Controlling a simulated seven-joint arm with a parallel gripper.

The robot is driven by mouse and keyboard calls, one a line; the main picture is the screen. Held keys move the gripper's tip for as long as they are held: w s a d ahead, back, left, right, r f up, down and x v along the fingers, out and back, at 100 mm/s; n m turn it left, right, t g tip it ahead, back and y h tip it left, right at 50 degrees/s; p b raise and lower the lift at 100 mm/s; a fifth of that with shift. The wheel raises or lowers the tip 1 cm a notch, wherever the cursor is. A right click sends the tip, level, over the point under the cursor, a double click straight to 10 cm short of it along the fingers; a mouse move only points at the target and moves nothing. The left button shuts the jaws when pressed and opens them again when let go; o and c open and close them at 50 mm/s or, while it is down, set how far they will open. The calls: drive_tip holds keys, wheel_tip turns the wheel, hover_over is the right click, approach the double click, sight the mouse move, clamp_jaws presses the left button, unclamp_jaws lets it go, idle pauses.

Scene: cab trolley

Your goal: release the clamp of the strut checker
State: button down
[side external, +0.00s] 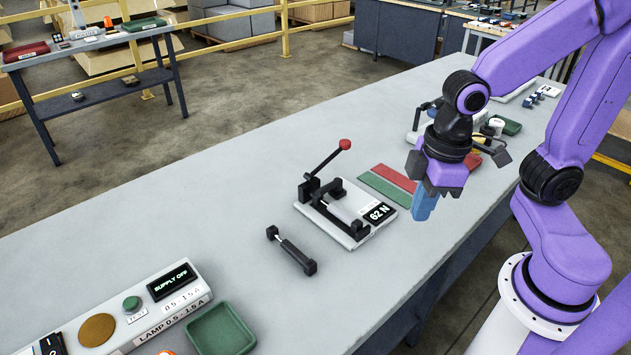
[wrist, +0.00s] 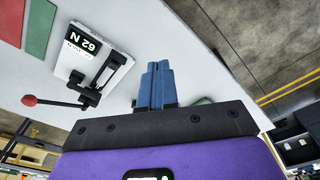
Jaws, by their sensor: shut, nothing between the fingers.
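The strut checker (side external: 335,225) is a pale plate with black fittings on the bench, and its display reads 62 N. Its black lever (side external: 326,160) rises at a slant and ends in a red knob (side external: 344,144). A strut seems to lie in the black fittings. In the wrist view the checker (wrist: 117,57) is left of the fingers, with the red knob (wrist: 30,100) at far left. My gripper (side external: 423,208) has blue fingers, shut and empty, above the bench to the right of the checker. The fingers (wrist: 157,68) also show together in the wrist view.
A loose dark strut (side external: 291,250) lies in front of the checker. Red (side external: 388,177) and green (side external: 383,191) mats lie behind it. A lamp tester (side external: 140,312) and a green tray (side external: 220,330) stand at front left.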

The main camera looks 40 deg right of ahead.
drive_tip(key=w+a+m+t, duration=0.15)
drive_tip(key=w+m, duration=0.25)
drive_tip(key=w, duration=0.8)
drive_tip(key=m+t, duration=0.2)
drive_tip(key=m, duration=0.1)
hover_over(329, 189)
drive_tip(key=s+a, duration=0.1)
drive_tip(key=a, duration=0.1)
wheel_tip(329, 189, down, 3)
drive_tip(key=shift+s+a+r+g, duration=0.15)
drive_tip(key=shift+g, duration=0.1)
drive_tip(key=shift+x, duration=5)
drive_tip(key=shift+s+a, duration=0.1)
drive_tip(key=shift+s, duration=0.1)
